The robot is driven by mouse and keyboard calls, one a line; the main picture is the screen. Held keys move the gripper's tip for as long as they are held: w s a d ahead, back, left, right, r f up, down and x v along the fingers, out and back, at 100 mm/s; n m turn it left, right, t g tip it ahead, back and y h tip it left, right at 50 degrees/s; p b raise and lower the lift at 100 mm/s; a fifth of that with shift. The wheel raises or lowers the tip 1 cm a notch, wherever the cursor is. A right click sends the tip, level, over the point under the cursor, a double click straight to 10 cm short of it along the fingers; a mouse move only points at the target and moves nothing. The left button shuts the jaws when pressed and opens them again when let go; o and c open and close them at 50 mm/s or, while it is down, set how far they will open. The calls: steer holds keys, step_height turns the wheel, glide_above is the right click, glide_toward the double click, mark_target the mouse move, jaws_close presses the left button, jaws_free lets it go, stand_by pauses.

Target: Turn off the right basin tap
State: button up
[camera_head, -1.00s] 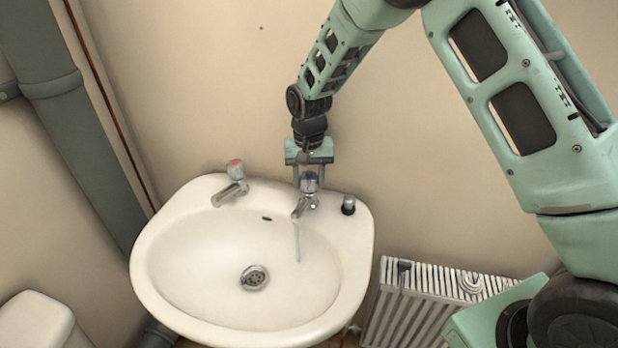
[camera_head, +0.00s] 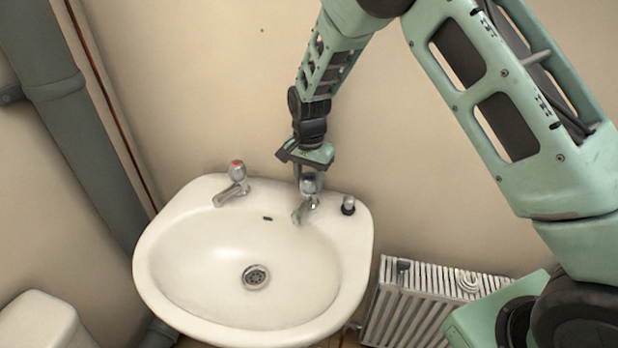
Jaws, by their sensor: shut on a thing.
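The right basin tap (camera_head: 305,206) stands on the back right rim of the white basin (camera_head: 160,240). It is chrome with a dark blue mark on its knob (camera_head: 309,184). No water runs from its spout. My gripper (camera_head: 309,178) comes down from above and is shut on the knob, its body turned at an angle. The fingers are small in view and partly hidden by the knob.
The left tap (camera_head: 234,187), with a red mark, stands on the same rim. A small dark and chrome fitting (camera_head: 348,205) sits to the right of the right tap. A white radiator (camera_head: 400,305) is at lower right. The wall is close behind the basin.

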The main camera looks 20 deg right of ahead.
mark_target(309, 176)
stand_by(0.3)
steer(key=o, duration=1)
steer(key=shift+r, duration=0.1)
step_height(309, 176, up, 17)
steer(key=shift+r+b, duration=0.15)
steer(key=shift+b, duration=0.65)
